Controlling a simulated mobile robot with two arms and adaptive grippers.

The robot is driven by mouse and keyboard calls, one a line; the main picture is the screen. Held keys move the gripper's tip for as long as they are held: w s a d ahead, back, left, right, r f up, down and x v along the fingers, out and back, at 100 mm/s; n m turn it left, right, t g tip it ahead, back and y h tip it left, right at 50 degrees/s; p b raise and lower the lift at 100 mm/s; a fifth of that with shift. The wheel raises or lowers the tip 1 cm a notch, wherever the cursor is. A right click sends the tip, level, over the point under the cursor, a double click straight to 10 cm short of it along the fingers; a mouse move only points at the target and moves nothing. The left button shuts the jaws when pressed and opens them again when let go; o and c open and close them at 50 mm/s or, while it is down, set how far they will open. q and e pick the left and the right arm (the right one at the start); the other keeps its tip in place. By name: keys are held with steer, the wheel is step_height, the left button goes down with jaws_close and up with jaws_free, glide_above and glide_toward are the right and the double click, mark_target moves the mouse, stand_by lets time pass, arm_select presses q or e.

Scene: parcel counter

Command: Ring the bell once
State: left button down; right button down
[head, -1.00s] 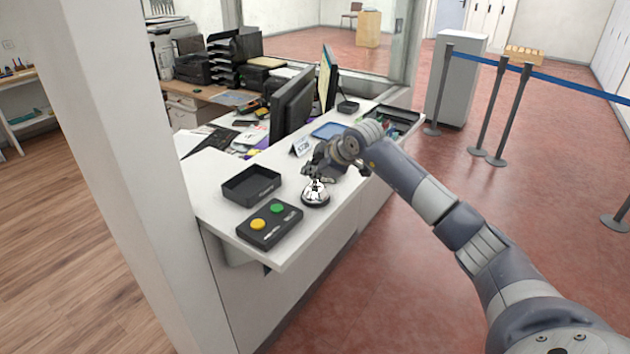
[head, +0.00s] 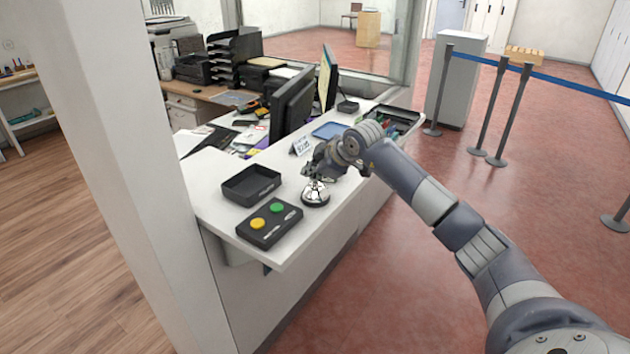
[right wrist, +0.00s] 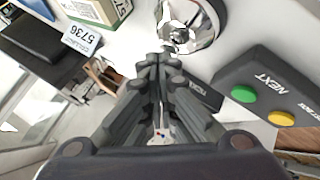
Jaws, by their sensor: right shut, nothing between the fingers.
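The silver bell (head: 316,196) with a dark base stands on the white counter, near its right edge. My right gripper (head: 314,176) is just above and behind the bell's top in the head view. In the right wrist view the bell (right wrist: 196,24) is just beyond the fingertips (right wrist: 166,58), which are shut together with nothing between them. I cannot tell whether the fingertips touch the bell. My left gripper is in neither view.
A black box with yellow and green buttons (head: 283,229) and an empty black tray (head: 246,184) lie left of the bell. A number card (head: 301,146), a blue tray (head: 329,130) and monitors (head: 292,104) stand behind. A pillar (head: 110,130) rises at left.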

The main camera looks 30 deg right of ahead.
mark_target(313, 183)
steer(key=shift+f, duration=0.25)
steer(key=shift+r, duration=0.1)
steer(key=shift+r, duration=0.25)
stand_by(0.3)
steer(key=shift+r+p, duration=2.25)
steer(key=shift+r, duration=0.85)
